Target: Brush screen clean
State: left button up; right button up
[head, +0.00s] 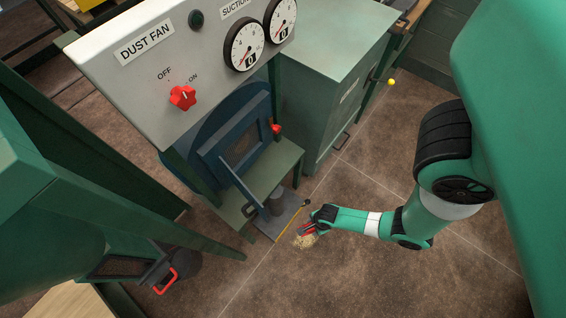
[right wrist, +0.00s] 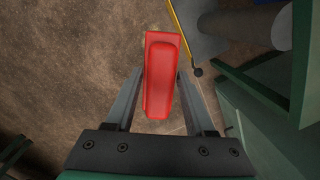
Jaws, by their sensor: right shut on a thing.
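The screen (head: 243,143) is a dark mesh panel in the blue housing under the dust fan panel. A hinged blue flap stands open in front of it. My right gripper (head: 311,227) is low, in front and to the right of the screen, apart from it. It is shut on a brush with a red handle and straw-coloured bristles (head: 305,241). In the right wrist view the red handle (right wrist: 160,80) lies between the two fingers; the bristles are hidden there. I do not see my left gripper.
The dust fan panel (head: 152,88) carries a red knob (head: 183,97) and two gauges. A green cabinet (head: 325,75) stands right of the screen. Green posts stand left; floor at right is clear.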

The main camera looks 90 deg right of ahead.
jog(key=shift+d+n, duration=0.3)
jog(key=shift+d, duration=0.05)
jog(key=w+d+r+n+t+h+b, duration=0.2)
jog(key=w+d+r+n+h, duration=0.2)
jog(key=w+d+r+n, duration=0.55)
jog(key=w+d+r+n+t+h+b, duration=0.1)
jog(key=w+r+n+t+h+b, duration=0.2)
jog(key=w+r+n+t+b, duration=0.3)
notch_tip(320, 180, up, 4)
jog(key=w+t+b, duration=0.2)
jog(key=t+b, duration=0.2)
jog(key=t, duration=0.1)
jog(key=shift+w+d+f+t, duration=0.15)
jog(key=shift+w+d+t, duration=0.15)
jog(key=shift+d, duration=0.1)
